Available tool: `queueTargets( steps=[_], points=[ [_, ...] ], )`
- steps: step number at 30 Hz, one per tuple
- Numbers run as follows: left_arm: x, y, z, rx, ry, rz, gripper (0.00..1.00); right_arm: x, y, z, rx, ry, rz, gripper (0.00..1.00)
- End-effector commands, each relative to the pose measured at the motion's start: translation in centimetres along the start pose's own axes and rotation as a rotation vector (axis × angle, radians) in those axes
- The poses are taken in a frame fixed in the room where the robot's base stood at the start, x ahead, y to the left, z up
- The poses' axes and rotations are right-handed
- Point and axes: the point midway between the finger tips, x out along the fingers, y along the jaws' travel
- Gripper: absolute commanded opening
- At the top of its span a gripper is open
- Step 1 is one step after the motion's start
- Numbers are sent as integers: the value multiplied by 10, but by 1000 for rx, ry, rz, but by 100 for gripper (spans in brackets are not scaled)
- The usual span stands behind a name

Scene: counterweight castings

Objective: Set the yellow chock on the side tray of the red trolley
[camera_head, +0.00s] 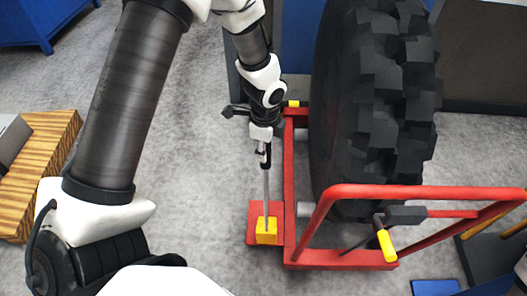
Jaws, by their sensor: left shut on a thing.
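The yellow chock (267,231) is a small block at the lower end of a thin grey rod. My left gripper (264,158) is shut on the top of this rod, well above the block. The red trolley (289,180) has a small flat red side tray (254,214) on its left side. The chock shows over the right part of this tray, close to the trolley's frame. I cannot tell whether it touches the tray or hangs just above it. My right gripper is not in view.
A large black tyre (375,100) stands on the trolley, right of my left gripper. A red rail (430,192) and a yellow-handled lever (387,245) are at the trolley's front. A striped wooden pallet (45,165) lies at left. Grey floor (190,150) between is clear.

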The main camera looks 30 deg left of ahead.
Motion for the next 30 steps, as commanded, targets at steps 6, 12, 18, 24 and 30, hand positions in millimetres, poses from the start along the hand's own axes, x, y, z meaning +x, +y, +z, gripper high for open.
queueTargets(
  steps=[6, 12, 18, 24, 30],
  points=[
    [2, -43, 14, -3, 1, -4, 0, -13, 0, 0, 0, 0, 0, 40],
    [7, -59, 19, -1, 0, -1, 0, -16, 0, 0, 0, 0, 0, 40],
    [33, -58, 19, 1, -1, 1, 0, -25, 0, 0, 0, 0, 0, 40],
    [42, -59, 18, 1, 1, -3, 0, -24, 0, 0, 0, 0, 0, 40],
    [43, -58, 18, 1, 0, 0, 57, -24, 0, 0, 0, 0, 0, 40]
  ],
)
